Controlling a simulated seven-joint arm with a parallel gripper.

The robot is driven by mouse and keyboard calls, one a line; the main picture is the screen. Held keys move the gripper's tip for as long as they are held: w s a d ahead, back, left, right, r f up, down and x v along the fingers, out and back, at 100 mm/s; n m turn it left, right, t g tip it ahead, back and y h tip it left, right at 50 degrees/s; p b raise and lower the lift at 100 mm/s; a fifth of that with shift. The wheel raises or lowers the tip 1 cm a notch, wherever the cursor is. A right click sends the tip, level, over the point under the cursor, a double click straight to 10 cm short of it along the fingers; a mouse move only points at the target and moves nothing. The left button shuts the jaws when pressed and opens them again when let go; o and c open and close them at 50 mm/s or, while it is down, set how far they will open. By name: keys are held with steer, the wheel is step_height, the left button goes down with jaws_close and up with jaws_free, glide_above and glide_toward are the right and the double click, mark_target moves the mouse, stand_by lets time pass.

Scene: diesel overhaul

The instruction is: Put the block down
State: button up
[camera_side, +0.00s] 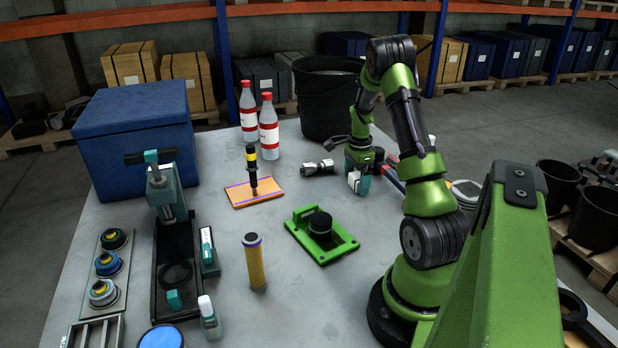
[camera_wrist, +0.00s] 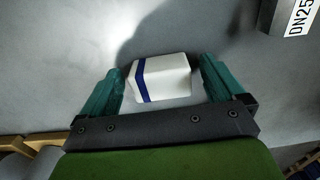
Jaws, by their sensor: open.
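The block (camera_wrist: 165,80) is white with a dark blue stripe and lies on the grey tabletop in the wrist view. My gripper (camera_wrist: 161,68) is open, with its teal fingers on either side of the block. The left finger is close to the block's left side, and a clear gap shows at its right. In the side view my gripper (camera_side: 362,183) is low over the far right part of the table. A white face of the block (camera_side: 353,181) shows there, partly hidden by the fingers.
A silver and black fitting (camera_side: 318,168) lies just left of my gripper. A black bucket (camera_side: 328,105) stands behind it. A green fixture (camera_side: 320,240) with a black knob is nearer the camera. An orange board (camera_side: 262,198) holds an upright tool. Bare table lies between these.

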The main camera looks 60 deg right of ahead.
mark_target(357, 176)
step_height(357, 176, up, 12)
steer(key=w+a+r+n+t, duration=0.2)
steer(key=w+a+r+n, duration=0.35)
steer(key=a, duration=0.55)
steer(key=w+a+r+n+t, duration=0.1)
steer(key=a+r+n, duration=0.2)
steer(key=a, duration=0.3)
steer(key=w+a+r+n+t, duration=0.1)
steer(key=a+r+n, duration=0.15)
steer(key=a, duration=0.35)
steer(key=s+a+n+t+y, duration=0.1)
steer(key=s+a+n, duration=0.3)
steer(key=a, duration=0.5)
steer(key=s+a+n+t+y, duration=0.1)
steer(key=s+a+n, duration=0.3)
steer(key=a+n, duration=0.4)
steer(key=shift+s+a+r+t, duration=0.15)
steer(key=shift+a+r+t, duration=0.2)
steer(key=shift+a+t, duration=0.25)
